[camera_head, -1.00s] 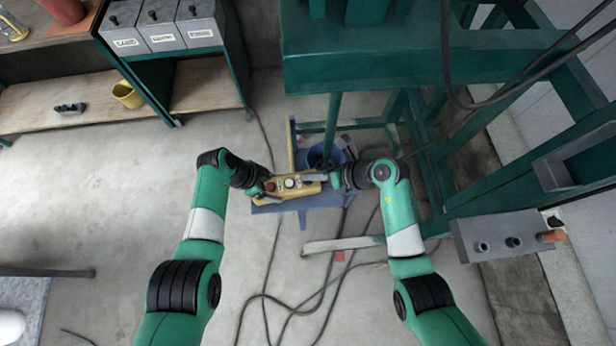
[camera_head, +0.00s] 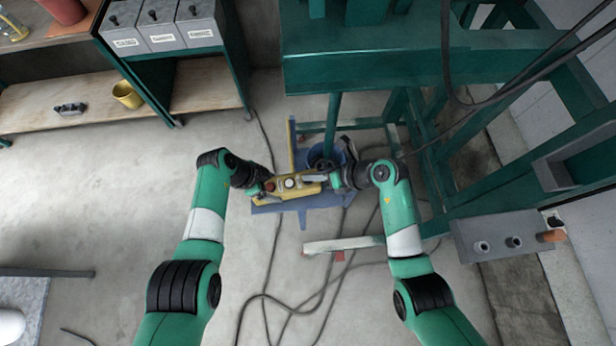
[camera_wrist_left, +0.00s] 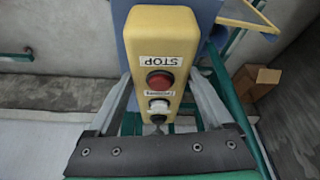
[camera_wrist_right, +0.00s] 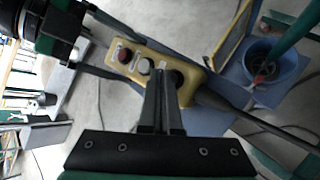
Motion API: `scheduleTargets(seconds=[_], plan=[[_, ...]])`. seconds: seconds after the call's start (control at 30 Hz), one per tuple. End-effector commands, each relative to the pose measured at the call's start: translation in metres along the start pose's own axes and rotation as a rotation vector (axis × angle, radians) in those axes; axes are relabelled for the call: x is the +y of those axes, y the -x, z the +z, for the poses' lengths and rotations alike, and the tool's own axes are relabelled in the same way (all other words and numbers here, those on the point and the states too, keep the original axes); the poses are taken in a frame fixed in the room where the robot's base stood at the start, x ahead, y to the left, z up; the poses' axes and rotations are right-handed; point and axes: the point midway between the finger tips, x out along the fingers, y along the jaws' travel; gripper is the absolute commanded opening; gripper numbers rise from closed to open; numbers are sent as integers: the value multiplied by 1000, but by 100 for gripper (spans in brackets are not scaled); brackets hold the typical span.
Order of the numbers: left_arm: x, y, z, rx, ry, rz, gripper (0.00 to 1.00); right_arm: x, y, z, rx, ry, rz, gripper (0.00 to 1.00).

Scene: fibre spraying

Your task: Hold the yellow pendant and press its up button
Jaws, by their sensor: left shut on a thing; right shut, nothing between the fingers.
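The yellow pendant (camera_head: 292,188) is a long box with a red button marked STOP (camera_wrist_left: 160,81), a white button (camera_wrist_left: 159,105) and a black button (camera_wrist_right: 177,78) in a row. My left gripper (camera_head: 266,184) is shut on the pendant; in the left wrist view its fingers press the two long sides. My right gripper (camera_wrist_right: 165,74) is shut and empty, with its fingertips at the pendant's face beside the black button. I cannot tell whether they touch it. The label by the black button is not readable, so which button is up is unclear.
A green steel frame (camera_head: 370,65) stands behind and to the right. Loose cables (camera_head: 300,305) lie on the floor. A shelf (camera_head: 55,108) stands at the far left.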

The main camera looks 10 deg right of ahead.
Motion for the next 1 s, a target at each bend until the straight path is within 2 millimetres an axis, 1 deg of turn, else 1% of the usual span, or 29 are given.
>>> scheduleTargets(seconds=[0.1,1.0], plan=[[1,-1,1,-1,1,1,0,-2,-3,-3,2,-1,0,0],[0,-1,0,-1,1,1,0,-6,-8,-6,1,-1,1,0]])
